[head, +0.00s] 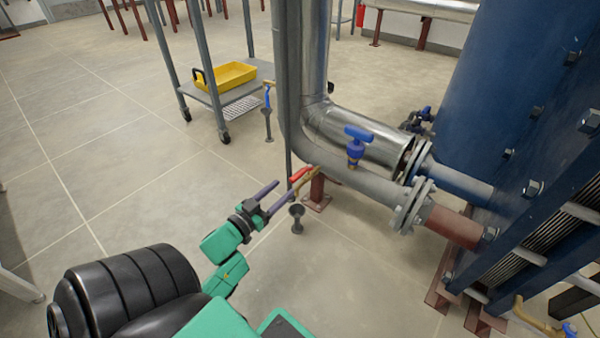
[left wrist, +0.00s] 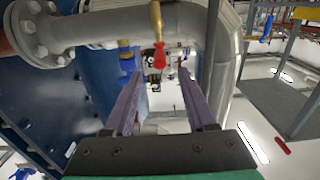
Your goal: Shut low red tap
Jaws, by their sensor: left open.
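The low red tap has a small red handle (head: 300,174) and a brass body (head: 306,183). It sits low at the grey pipe, just above a dark drain funnel (head: 296,211). In the left wrist view the red handle (left wrist: 158,57) hangs from the brass part, just beyond my fingertips and between their lines. My left gripper (head: 286,188) is open and empty, its two fingers pointing at the tap; its fingers also show in the left wrist view (left wrist: 160,76). I cannot tell whether a finger touches the handle. My right gripper is not in view.
A blue-handled valve (head: 356,140) stands on the grey pipe (head: 350,176) right of the tap. The blue exchanger (head: 545,190) fills the right side. A metal cart with a yellow tray (head: 227,76) stands behind.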

